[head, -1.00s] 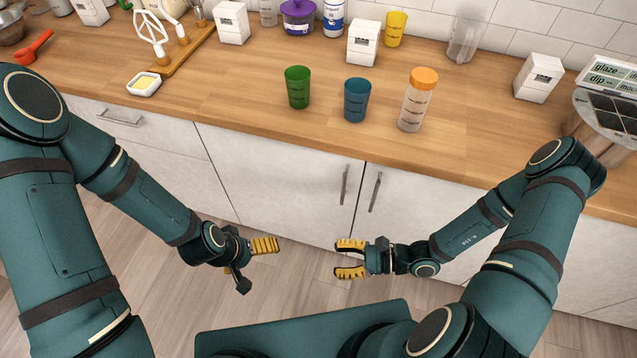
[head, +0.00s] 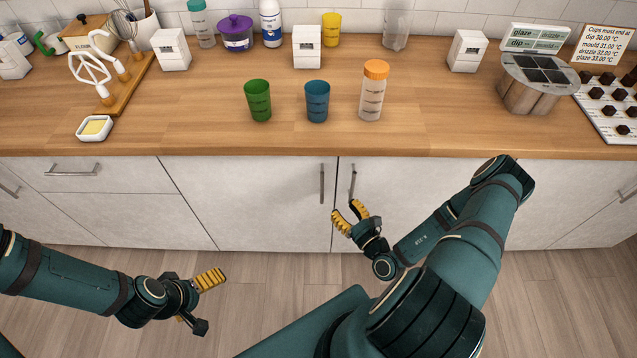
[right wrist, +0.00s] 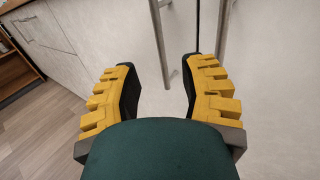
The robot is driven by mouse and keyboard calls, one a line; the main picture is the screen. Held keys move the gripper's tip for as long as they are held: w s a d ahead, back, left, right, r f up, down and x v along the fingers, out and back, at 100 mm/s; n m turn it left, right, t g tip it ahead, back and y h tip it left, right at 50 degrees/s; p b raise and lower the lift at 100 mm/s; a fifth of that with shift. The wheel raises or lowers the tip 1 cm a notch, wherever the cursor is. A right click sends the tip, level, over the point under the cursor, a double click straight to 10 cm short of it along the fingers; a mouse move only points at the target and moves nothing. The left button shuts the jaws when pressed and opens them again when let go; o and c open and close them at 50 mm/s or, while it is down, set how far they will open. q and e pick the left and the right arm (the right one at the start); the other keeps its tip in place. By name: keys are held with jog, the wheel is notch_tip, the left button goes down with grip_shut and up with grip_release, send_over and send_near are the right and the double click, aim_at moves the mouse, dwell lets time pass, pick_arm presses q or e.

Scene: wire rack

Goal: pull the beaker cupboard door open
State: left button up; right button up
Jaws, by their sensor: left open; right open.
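Two pale cupboard doors meet under the counter, a left door (head: 255,195) and a right door (head: 420,182). Both are shut, and the pictures do not show which belongs to the beaker cupboard. The left door's upright bar handle (head: 322,184) and the right door's handle (head: 352,184) flank the seam. My right gripper (head: 347,210) is open near the handles' lower ends. In the right wrist view, the left handle (right wrist: 159,40) shows between its open fingers, with no visible contact; the right handle (right wrist: 224,25) is beyond the right finger. My left gripper (head: 205,300) is open, low over the floor.
A green cup (head: 258,100), a blue cup (head: 317,101) and an orange-capped bottle (head: 372,92) stand on the wooden counter (head: 210,135) above the doors. Drawers (head: 85,175) are to the left. The floor (head: 290,270) before the doors is clear.

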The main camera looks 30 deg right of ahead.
aim_at(323, 184)
jog(key=w, duration=0.8)
jog(key=w+b, duration=0.1)
jog(key=w, duration=0.3)
jog(key=shift+a, duration=0.3)
grip_shut()
